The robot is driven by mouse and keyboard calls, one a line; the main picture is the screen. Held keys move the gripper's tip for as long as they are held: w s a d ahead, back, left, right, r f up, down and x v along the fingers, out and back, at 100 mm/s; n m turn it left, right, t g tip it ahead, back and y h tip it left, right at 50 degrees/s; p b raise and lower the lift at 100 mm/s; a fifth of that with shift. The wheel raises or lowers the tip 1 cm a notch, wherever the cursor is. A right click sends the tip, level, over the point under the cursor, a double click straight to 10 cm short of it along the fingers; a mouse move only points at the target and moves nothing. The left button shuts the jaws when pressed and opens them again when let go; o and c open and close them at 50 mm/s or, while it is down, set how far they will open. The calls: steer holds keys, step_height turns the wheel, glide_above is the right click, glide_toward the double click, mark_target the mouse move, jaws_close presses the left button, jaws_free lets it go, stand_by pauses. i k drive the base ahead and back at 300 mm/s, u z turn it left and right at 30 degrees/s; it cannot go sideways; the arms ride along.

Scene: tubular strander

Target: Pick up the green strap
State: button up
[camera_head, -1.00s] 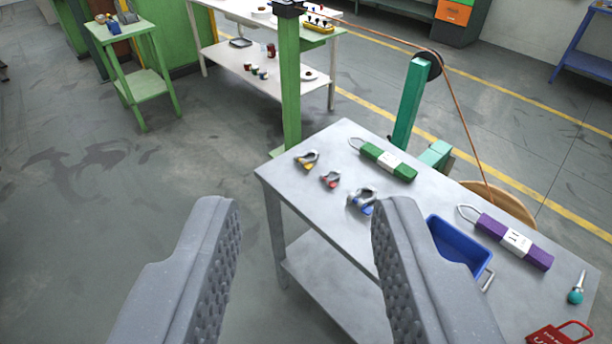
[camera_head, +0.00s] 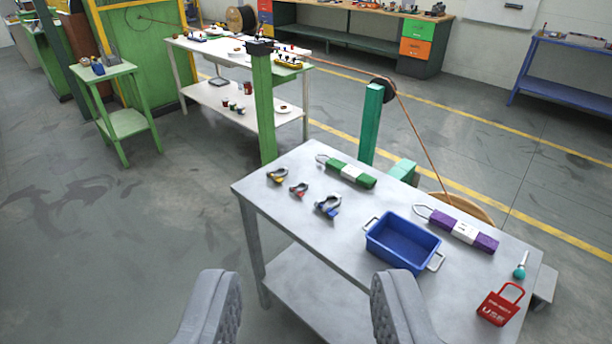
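The green strap (camera_head: 361,179) is a folded bundle with a white band around its middle and a pale loop at its left end. It lies flat near the far edge of the grey metal table (camera_head: 290,165). My gripper (camera_head: 303,310) is open and empty at the bottom of the view. Its two grey fingers are wide apart, in front of the table's near edge, well short of the strap. Nothing hides the strap.
On the same table are several small clamps (camera_head: 327,207), a blue bin (camera_head: 402,244), a purple strap (camera_head: 480,238), a teal-handled tool (camera_head: 520,266) and a red lockout tag (camera_head: 499,305). A green post (camera_head: 264,110) and a teal post (camera_head: 371,125) stand behind the table.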

mark_target(353, 174)
steer(key=i, duration=0.85)
steer(key=u, duration=0.05)
